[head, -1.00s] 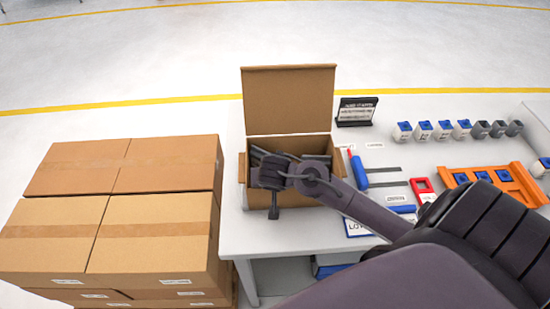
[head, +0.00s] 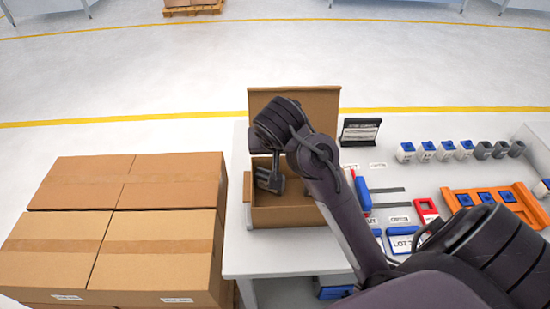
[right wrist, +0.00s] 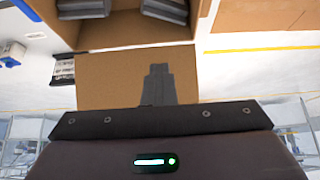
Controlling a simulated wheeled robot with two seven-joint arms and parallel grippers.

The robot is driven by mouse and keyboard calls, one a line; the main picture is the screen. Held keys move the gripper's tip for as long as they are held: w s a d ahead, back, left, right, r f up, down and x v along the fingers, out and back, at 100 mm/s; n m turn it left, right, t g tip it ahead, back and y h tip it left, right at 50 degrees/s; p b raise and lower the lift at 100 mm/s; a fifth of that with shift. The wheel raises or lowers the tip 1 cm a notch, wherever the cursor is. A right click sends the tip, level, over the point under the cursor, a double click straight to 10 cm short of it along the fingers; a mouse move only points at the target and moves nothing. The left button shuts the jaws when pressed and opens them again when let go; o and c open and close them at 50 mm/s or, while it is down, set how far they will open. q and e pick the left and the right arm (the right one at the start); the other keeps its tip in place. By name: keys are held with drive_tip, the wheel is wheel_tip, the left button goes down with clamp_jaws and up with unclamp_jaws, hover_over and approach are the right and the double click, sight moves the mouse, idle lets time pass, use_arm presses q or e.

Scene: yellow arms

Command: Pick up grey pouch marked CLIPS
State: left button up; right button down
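An open cardboard box (head: 290,217) stands at the left end of the table. Dark grey pouches lie inside it; the right wrist view shows one grey pouch (right wrist: 83,8) and another grey pouch (right wrist: 165,9), both cut by the top edge. No CLIPS marking is readable. My right gripper (head: 277,172) is over the box opening, and my arm hides part of the interior. In the right wrist view my right gripper (right wrist: 158,70) shows as one narrow dark shape with no pouch visible at it. The finger gap cannot be made out. My left gripper is not in view.
The box's raised flap (head: 330,105) stands at its back. A black sign (head: 359,131), blue-topped white containers (head: 425,151), grey containers (head: 500,149) and an orange rack (head: 493,200) are to the right. Stacked cartons (head: 120,230) stand left of the table.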

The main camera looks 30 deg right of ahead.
drive_tip(key=shift+r, duration=0.2)
drive_tip(key=shift+c, duration=2.2)
unclamp_jaws()
